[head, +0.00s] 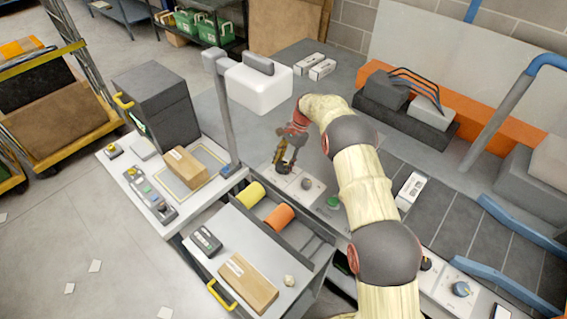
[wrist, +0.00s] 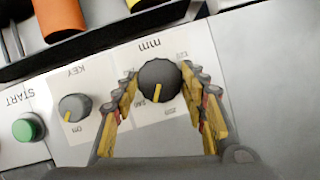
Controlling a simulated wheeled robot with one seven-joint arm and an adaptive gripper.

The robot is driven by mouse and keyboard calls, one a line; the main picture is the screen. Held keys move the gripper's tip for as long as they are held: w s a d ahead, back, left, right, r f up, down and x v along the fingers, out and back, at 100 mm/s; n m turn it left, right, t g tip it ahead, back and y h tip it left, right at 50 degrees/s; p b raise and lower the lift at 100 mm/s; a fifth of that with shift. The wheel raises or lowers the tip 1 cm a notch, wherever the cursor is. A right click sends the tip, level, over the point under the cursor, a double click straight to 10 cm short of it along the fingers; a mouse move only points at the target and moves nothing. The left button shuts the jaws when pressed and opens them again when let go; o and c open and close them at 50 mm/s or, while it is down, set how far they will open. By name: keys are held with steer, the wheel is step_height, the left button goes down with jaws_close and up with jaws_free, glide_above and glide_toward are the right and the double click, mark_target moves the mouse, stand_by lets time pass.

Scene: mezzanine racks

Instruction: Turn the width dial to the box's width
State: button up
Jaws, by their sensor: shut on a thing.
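The width dial (wrist: 159,81) is a round black knob with a yellow pointer line, on a white plate marked "mm" in the wrist view. Its pointer aims down and slightly left in that view, near a number too small to read surely. My gripper (wrist: 164,84) is shut on the dial, one yellow-padded finger on each side. A brown cardboard box (head: 186,167) sits on the left bench inside a marked outline. Another brown box (head: 248,283) lies on the nearer bench.
Beside the dial are a smaller KEY knob (wrist: 75,107) and a green START button (wrist: 28,128). Yellow (head: 251,195) and orange (head: 280,216) rolls lie in front of the panel. A grey post (head: 224,115) rises left of my gripper.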

steer(key=n, duration=0.2)
steer(key=n+g+h, duration=0.1)
steer(key=n, duration=0.1)
steer(key=shift+w+a+n, duration=0.1)
steer(key=shift+w+n, duration=0.05)
steer(key=shift+n, duration=0.15)
steer(key=n+g+h, duration=0.1)
steer(key=n, duration=0.2)
steer(key=shift+a+n+h, duration=0.1)
steer(key=shift+n+h, duration=0.2)
steer(key=shift+n, duration=0.1)
steer(key=n+h, duration=0.1)
steer(key=n, duration=0.3)
steer(key=shift+a+h, duration=0.1)
steer(key=shift+h, duration=0.3)
steer(key=shift+n+h, duration=0.6)
steer(key=shift+n, duration=1.2)
steer(key=o, duration=1.1)
steer(key=shift+o, duration=0.2)
